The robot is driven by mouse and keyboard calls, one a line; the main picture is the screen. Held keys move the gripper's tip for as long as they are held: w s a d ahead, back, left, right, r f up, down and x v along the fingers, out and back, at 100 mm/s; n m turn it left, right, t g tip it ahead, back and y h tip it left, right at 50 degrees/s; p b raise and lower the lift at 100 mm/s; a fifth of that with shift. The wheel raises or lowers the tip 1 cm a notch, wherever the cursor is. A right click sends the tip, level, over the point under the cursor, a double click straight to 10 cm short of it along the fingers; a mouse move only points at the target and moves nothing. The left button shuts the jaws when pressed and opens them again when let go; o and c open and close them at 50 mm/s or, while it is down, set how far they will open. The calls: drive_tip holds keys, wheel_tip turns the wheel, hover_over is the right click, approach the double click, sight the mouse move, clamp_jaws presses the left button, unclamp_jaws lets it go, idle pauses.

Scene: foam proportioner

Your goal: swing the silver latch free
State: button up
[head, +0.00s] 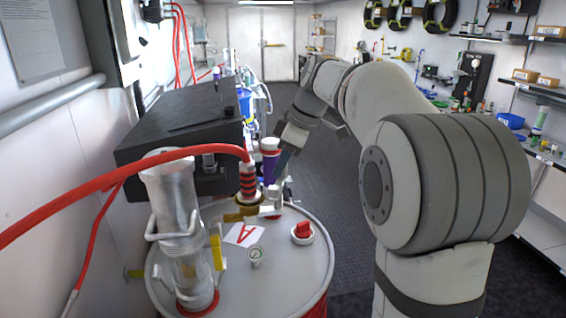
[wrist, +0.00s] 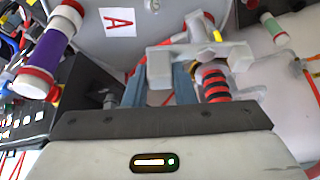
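The silver latch (head: 271,209) is a pale metal piece beside the brass fitting (head: 243,212) on top of the drum. In the wrist view the latch (wrist: 160,68) is a blocky end with a bar running right toward the red-and-black ringed hose end (wrist: 215,82). My gripper (head: 279,178) reaches down over the drum from the right. In the wrist view my gripper's (wrist: 160,78) two blue-grey fingers stand apart, with the latch's block at the gap between their tips. I cannot tell whether they touch it.
The drum top (head: 285,260) also carries a red knob (head: 302,231), a gauge (head: 256,255), a card marked A (head: 243,235) and a clear cylinder (head: 188,260). A red hose (head: 120,172) crosses from the left.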

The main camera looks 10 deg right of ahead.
drive_tip(key=o, duration=0.4)
drive_tip(key=v, duration=0.8)
drive_tip(key=shift+f, duration=0.1)
drive_tip(key=s+f+m+h, duration=0.1)
drive_tip(key=s+f+m, duration=0.3)
drive_tip(key=s+f, duration=0.3)
drive_tip(key=s+f+m+t+h, duration=0.1)
drive_tip(key=s+f+m, duration=0.4)
drive_tip(key=s, duration=0.5)
drive_tip(key=s+f+m+h, duration=0.2)
drive_tip(key=s+f+m, duration=0.2)
drive_tip(key=s+f, duration=0.4)
wheel_tip(320, 180, down, 2)
drive_tip(key=shift+s+d+m+t, duration=0.2)
drive_tip(key=shift+m+t, duration=0.1)
drive_tip(key=shift+t, duration=0.1)
